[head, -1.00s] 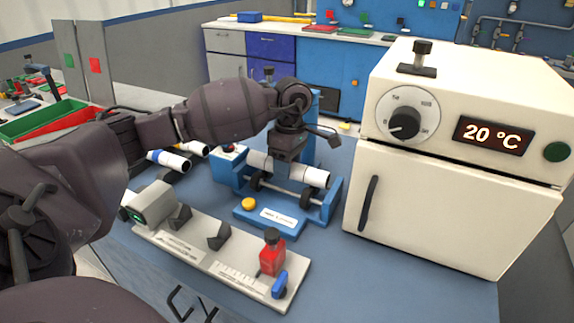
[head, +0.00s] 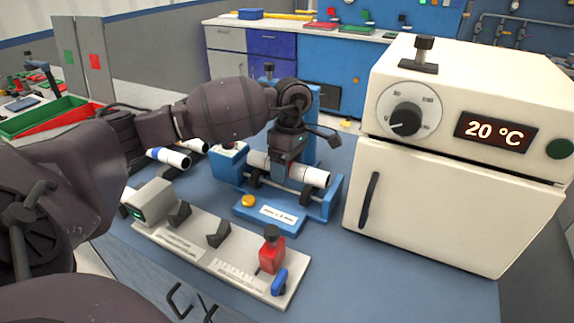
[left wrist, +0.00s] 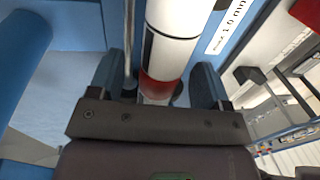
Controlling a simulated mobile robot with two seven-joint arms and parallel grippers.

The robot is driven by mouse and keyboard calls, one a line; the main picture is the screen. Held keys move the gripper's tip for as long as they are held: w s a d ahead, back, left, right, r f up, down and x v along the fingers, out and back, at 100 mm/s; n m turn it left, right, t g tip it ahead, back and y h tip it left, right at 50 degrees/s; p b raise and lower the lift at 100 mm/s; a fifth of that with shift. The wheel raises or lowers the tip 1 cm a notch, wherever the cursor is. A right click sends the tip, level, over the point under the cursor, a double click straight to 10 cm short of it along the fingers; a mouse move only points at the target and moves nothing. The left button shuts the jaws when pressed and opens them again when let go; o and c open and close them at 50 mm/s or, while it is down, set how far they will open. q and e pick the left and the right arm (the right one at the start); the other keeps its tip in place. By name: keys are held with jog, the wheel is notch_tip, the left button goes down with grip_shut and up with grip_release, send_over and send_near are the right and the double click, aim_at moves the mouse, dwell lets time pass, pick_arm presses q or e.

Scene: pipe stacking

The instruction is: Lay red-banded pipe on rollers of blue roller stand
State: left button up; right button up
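The blue roller stand (head: 327,208) stands on the blue bench top, left of the white oven. A white pipe (head: 314,177) lies across its rollers; its red band (left wrist: 160,90) shows in the left wrist view. My left gripper (head: 284,166) points down over the middle of this pipe. In the left wrist view my left gripper (left wrist: 158,80) has its fingers apart, one on each side of the pipe, with a gap visible on the left side. My right gripper is not in view.
The white oven (head: 440,205) reading 20 °C stands close on the right. A blue-banded pipe (head: 172,158) lies at the left. A pale fixture board (head: 215,255) with a red clamp (head: 271,252) lies in front. Green and red bins (head: 45,115) are at far left.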

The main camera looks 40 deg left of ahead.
pick_arm(q)
jog(key=shift+r, duration=0.35)
jog(key=r, duration=0.3)
jog(key=w+r, duration=0.1)
jog(key=r, duration=0.2)
jog(key=r+p, duration=0.1)
jog(key=r, duration=0.2)
jog(key=shift+w+a+r, duration=0.1)
jog(key=shift+w+a, duration=0.05)
jog(key=shift+w, duration=0.1)
jog(key=shift+r, duration=0.4)
